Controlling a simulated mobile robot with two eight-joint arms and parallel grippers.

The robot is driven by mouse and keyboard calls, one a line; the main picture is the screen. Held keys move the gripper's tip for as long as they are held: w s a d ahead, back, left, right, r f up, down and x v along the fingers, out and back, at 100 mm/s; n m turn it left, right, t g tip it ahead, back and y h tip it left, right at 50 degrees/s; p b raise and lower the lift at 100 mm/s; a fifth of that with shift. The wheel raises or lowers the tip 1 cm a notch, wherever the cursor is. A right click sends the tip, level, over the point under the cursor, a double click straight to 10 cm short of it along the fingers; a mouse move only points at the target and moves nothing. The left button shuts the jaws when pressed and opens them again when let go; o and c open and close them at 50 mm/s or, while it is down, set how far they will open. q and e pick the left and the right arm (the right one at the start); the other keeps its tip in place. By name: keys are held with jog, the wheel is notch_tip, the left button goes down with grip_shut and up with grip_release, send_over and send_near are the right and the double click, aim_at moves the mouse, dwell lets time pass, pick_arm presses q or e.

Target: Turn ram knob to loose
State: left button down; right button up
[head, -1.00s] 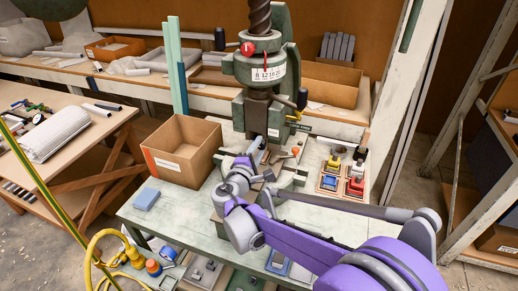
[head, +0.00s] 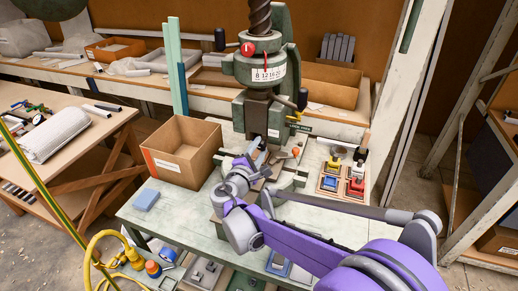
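The green fly press (head: 287,45) stands on the bench with its dark screw on top. A red knob (head: 247,48) shows on its head above a white numbered scale (head: 269,74). The ram (head: 257,117) hangs below. A lever with a dark end (head: 302,98) and a small brass-coloured part (head: 295,116) are at its right; I cannot tell which part is the ram knob. My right gripper (head: 257,151) is low in front of the ram, among the tooling. Its fingertips are too small and partly hidden to tell open from shut. My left gripper is out of view.
A cardboard box (head: 178,173) stands left of the press, with a blue block (head: 146,199) in front of it. Red and yellow parts (head: 356,178) sit in trays at the right. The green bench top (head: 181,216) is clear at the front left.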

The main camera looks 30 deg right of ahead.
jog(key=o, duration=0.3)
jog(key=v, duration=1)
jog(key=shift+s+a+r, duration=0.1)
jog(key=shift+s+a, duration=0.15)
jog(key=shift+s, duration=0.05)
jog(key=s+d+f+m+g+y+p, duration=0.25)
jog(key=s+f+m+g+y, duration=0.35)
jog(key=s, duration=0.4)
jog(key=s+a+f+m+y, duration=0.2)
jog(key=s+a, duration=0.1)
jog(key=s, duration=0.1)
jog(key=s+a+f+m+y+p, duration=0.1)
jog(key=s+a+m+y, duration=0.1)
jog(key=s+m+y, duration=0.1)
jog(key=s+a+f+m+y, duration=0.2)
jog(key=s+a, duration=0.1)
jog(key=s, duration=0.1)
jog(key=shift+s+a+f+m+p, duration=0.3)
jog(key=shift+a, duration=0.05)
